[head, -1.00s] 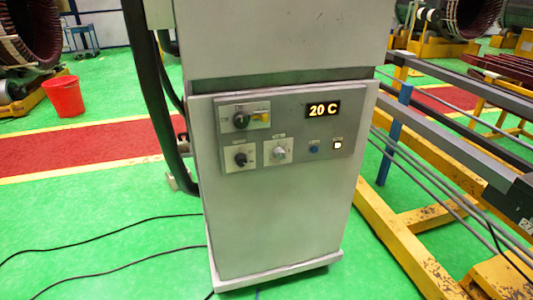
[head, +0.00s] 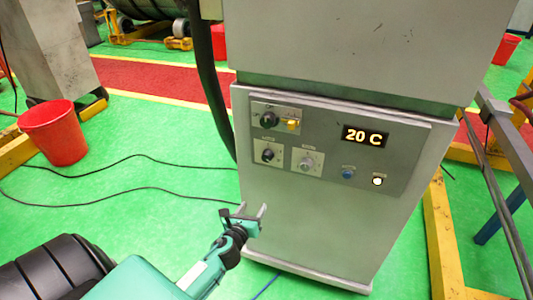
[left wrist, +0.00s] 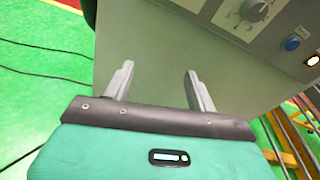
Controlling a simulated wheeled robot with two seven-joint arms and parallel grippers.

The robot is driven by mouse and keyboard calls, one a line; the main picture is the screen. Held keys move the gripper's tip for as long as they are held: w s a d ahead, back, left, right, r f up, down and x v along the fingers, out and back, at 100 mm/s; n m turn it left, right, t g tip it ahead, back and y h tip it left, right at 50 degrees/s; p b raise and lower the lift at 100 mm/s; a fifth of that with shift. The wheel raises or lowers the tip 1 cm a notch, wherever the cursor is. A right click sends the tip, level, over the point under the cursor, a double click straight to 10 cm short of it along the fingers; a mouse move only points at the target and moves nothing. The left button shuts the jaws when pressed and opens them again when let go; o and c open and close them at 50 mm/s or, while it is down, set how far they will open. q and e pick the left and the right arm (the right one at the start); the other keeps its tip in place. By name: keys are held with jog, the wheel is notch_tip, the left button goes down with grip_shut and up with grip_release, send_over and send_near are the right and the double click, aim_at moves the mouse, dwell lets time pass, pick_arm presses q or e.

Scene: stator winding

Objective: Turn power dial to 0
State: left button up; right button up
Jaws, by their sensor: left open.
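The control panel (head: 340,130) is on the front of a grey cabinet. It carries a black knob (head: 269,119) at upper left, another black knob (head: 267,155) below it, and a light grey dial (head: 306,163) on a white plate to the right. The grey dial also shows at the top of the left wrist view (left wrist: 254,10). The labels are too small to read, so I cannot tell which is the power dial. My left gripper (head: 252,210) is open and empty, below the panel and apart from the dials; its fingers (left wrist: 158,75) point at the cabinet front.
A display (head: 365,136) reads 20 C. A blue button (head: 348,173) and a lit white button (head: 378,181) sit right of the dials. A red bucket (head: 56,135) stands at left. Yellow frames (head: 445,240) stand right of the cabinet. Cables cross the green floor.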

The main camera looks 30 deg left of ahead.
aim_at(266, 159)
pick_arm(q)
notch_tip(266, 159, up, 10)
jog(key=f+m+t, duration=0.1)
jog(key=m+t, duration=0.1)
jog(key=m, duration=0.1)
jog(key=shift+y, duration=0.4)
jog(key=p+x, duration=0.1)
jog(key=x, duration=0.5)
jog(key=p+x, duration=0.1)
jog(key=x, duration=0.6)
jog(key=shift+w+a+r+p, duration=0.1)
jog(key=shift+a+r+p, duration=0.1)
jog(key=shift+p, duration=0.15)
jog(key=shift+w+a, duration=0.1)
jog(key=shift+w, duration=0.65)
jog(key=c, duration=1)
pick_arm(e)
jog(key=r, duration=0.1)
jog(key=a+r, duration=0.1)
jog(key=r, duration=0.1)
jog(key=shift+s+a+r, duration=0.15)
jog(key=shift+a, duration=0.25)
